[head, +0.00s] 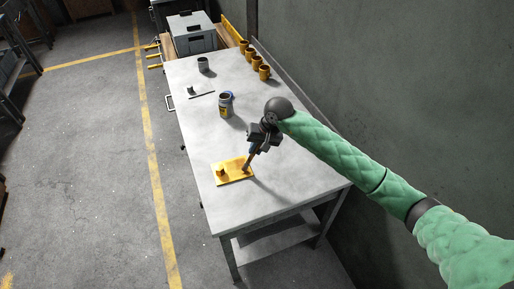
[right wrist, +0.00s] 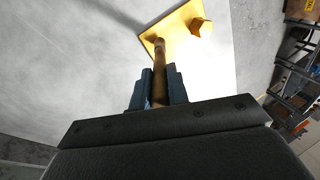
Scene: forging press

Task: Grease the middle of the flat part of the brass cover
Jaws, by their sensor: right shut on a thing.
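The brass cover (head: 235,177) is a flat yellow plate lying near the front end of the grey table, with a raised lug on its left part. In the right wrist view the cover (right wrist: 178,25) lies beyond the fingertips, its lug to the right. My right gripper (head: 254,148) is shut on a thin brown stick-like tool, probably a brush (right wrist: 159,85), held tilted above the cover. The tool's far end (head: 246,168) is at the right part of the plate; whether it touches is hard to tell. No grease shows clearly on the plate. My left gripper is out of view.
On the table (head: 285,187) stand a labelled can (head: 226,106), a grey cup (head: 203,65) and a small grey plate with a knob (head: 201,95). Several brass cups (head: 264,73) line the right edge. A grey box (head: 192,36) is at the back. The wall is at right.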

